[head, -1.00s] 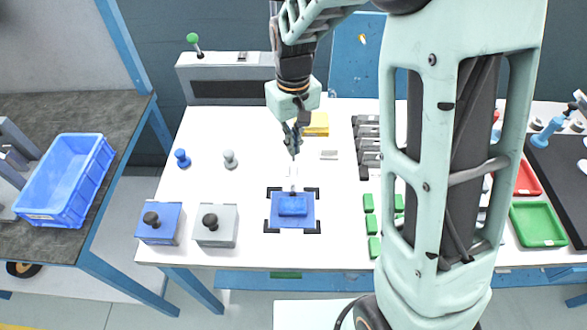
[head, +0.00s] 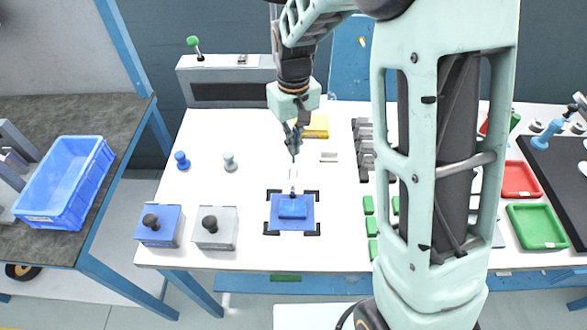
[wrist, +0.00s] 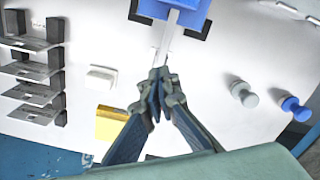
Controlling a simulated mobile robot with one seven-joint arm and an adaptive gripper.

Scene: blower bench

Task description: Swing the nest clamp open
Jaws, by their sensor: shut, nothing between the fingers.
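The blue nest (head: 306,222) sits on the white table with black corner brackets around it, and a blue block (head: 292,209) lies on it. The pale nest clamp (head: 293,178) reaches from behind the nest, its dark tip at the block's back edge. It also shows in the wrist view (wrist: 167,38), running up to the blue block (wrist: 176,5). My gripper (head: 293,153) is shut and empty behind the clamp. In the wrist view my fingertips (wrist: 157,77) overlap the clamp's near end; I cannot tell whether they touch it.
A yellow block (head: 316,127) and a small white block (head: 328,156) stand right of my gripper. Dark slotted holders (head: 364,150) are farther right. Blue and grey knobbed boxes (head: 158,226) stand front left.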

